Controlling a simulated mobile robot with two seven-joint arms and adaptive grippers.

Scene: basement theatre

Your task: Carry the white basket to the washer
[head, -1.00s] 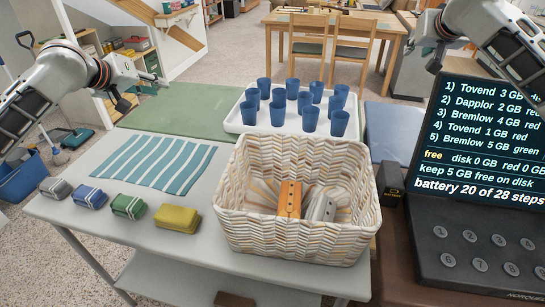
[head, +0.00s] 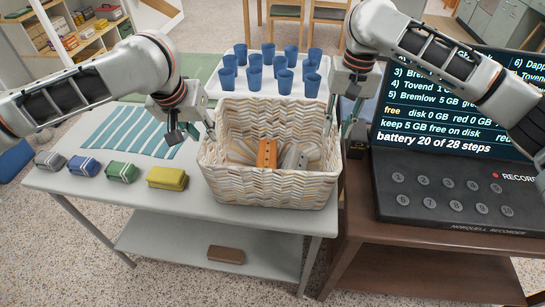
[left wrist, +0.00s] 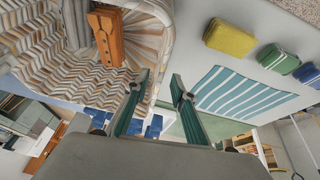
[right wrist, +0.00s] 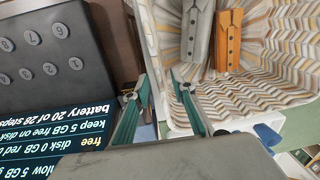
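The white woven basket (head: 270,185) stands upright on the right end of the light grey table. An orange folded item (head: 266,153) and a grey one (head: 294,157) lie in it. My left gripper (head: 206,128) is at the basket's left wall; in the left wrist view (left wrist: 160,92) its fingers are apart, seemingly on either side of the rim. My right gripper (head: 338,128) is at the right wall; in the right wrist view (right wrist: 160,90) its fingers are also apart, around the rim. I cannot tell whether either touches it. No washer is identifiable.
A white tray (head: 216,88) of several blue cups stands behind the basket. A striped cloth (head: 128,130) and several folded cloths, including a yellow one (head: 167,178), lie to the left. A black recorder console (head: 440,185) on a brown table (head: 420,262) stands close on the right.

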